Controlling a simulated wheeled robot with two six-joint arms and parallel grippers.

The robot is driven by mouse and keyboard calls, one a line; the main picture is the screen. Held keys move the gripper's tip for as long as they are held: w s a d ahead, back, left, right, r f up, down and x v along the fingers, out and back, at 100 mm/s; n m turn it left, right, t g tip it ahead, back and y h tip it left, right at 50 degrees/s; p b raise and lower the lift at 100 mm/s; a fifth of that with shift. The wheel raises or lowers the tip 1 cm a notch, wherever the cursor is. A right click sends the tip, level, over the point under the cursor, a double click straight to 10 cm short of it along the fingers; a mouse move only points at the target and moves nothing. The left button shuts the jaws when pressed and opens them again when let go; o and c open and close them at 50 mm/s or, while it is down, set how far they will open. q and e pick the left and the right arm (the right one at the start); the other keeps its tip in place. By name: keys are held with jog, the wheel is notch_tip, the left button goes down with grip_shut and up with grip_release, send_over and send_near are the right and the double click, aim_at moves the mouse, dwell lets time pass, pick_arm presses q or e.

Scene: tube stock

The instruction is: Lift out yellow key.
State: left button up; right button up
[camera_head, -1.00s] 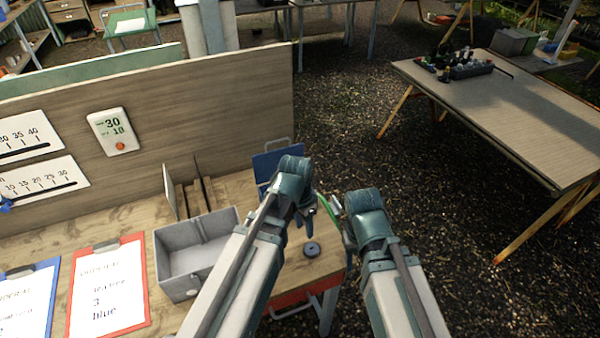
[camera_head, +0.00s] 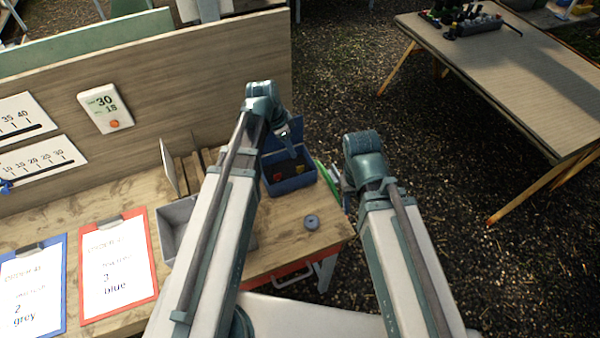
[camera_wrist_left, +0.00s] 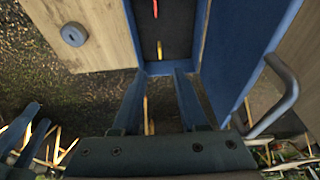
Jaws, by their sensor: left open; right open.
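A blue box (camera_head: 292,186) with its lid raised stands at the right end of the workbench. Inside its dark interior are a small red piece (camera_head: 277,177) and a small yellow piece, the yellow key (camera_head: 299,168). In the left wrist view the yellow key (camera_wrist_left: 159,50) lies near the box's close wall, with the red piece (camera_wrist_left: 155,8) further in. My left gripper (camera_head: 288,146) is open and empty above the box; its fingertips (camera_wrist_left: 160,75) point towards the yellow key, apart from it. My right gripper (camera_wrist_left: 34,118) is open, low at left; the head view mostly hides it.
A grey bin (camera_head: 176,222) stands to the left, partly behind my left arm. The box's lid and a metal handle (camera_wrist_left: 287,85) rise beside my left gripper. A board backs the bench.

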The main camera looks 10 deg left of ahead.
pick_arm(q)
jog(key=b, duration=0.5)
send_near(300, 171)
jog(key=shift+w+d+f, duration=0.25)
jog(key=shift+w+f, duration=0.15)
jog(key=shift+f, duration=0.15)
pick_arm(e)
notch_tip(300, 171, down, 6)
jog(key=shift+r, duration=0.15)
pick_arm(q)
jog(key=shift+f, duration=0.1)
jog(key=b+x, duration=0.4)
jog(key=x, duration=0.1)
jog(key=shift+d+b, duration=0.1)
jog(key=shift+b, duration=0.25)
pick_arm(e)
notch_tip(300, 171, down, 5)
jog(key=shift+f, duration=0.1)
pick_arm(q)
grip_shut()
